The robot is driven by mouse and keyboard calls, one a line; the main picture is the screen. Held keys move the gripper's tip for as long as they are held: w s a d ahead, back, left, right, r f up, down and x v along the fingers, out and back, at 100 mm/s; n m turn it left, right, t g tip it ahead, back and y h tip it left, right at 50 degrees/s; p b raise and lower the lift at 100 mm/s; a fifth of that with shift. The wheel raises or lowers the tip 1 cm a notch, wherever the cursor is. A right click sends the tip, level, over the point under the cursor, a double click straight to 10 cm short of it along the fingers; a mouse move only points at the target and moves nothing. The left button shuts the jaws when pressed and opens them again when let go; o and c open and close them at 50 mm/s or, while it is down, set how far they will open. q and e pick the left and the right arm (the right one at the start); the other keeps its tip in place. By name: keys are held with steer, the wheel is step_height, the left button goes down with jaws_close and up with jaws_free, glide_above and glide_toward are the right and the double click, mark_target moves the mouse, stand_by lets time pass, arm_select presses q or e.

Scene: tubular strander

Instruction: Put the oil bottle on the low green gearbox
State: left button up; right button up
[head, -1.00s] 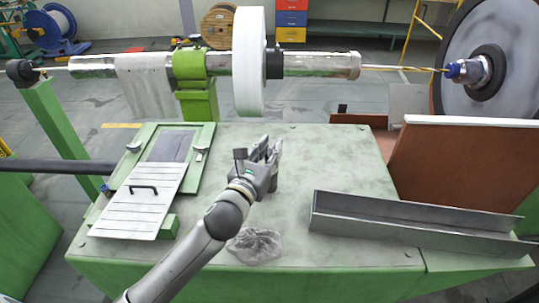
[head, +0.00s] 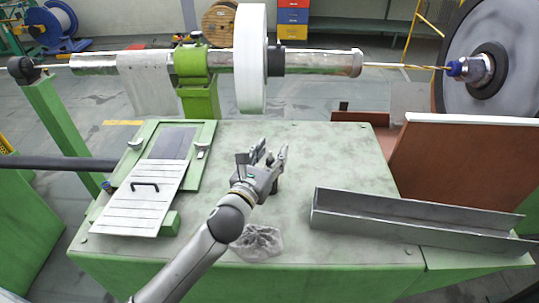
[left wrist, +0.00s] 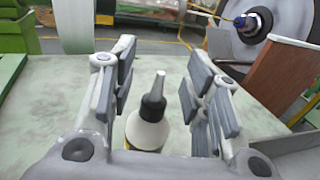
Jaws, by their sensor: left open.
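The low green gearbox (head: 330,160) is the wide, pale green box with a flat top in the middle of the head view. My left gripper (head: 270,153) is open, low over the middle of its top. In the left wrist view the oil bottle (left wrist: 148,132), with a white body, yellow lower part, black collar and pale nozzle, is upright between the spread fingers, with gaps on both sides. Its base is hidden, so I cannot tell its contact with the top. In the head view my gripper mostly hides the bottle. My right gripper is not in view.
A crumpled rag (head: 257,243) lies near the front of the top. A grey metal channel (head: 420,225) lies at the right, a hinged white cover (head: 140,205) at the left. A horizontal shaft with a white disc (head: 250,60) runs behind. The top's back right is clear.

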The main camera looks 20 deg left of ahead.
arm_select(q)
steer(key=shift+r, duration=0.1)
steer(key=s+a+b, duration=0.1)
steer(key=s+b, duration=0.1)
steer(key=s, duration=1)
steer(key=shift+a+b, duration=0.15)
steer(key=shift+b, duration=0.2)
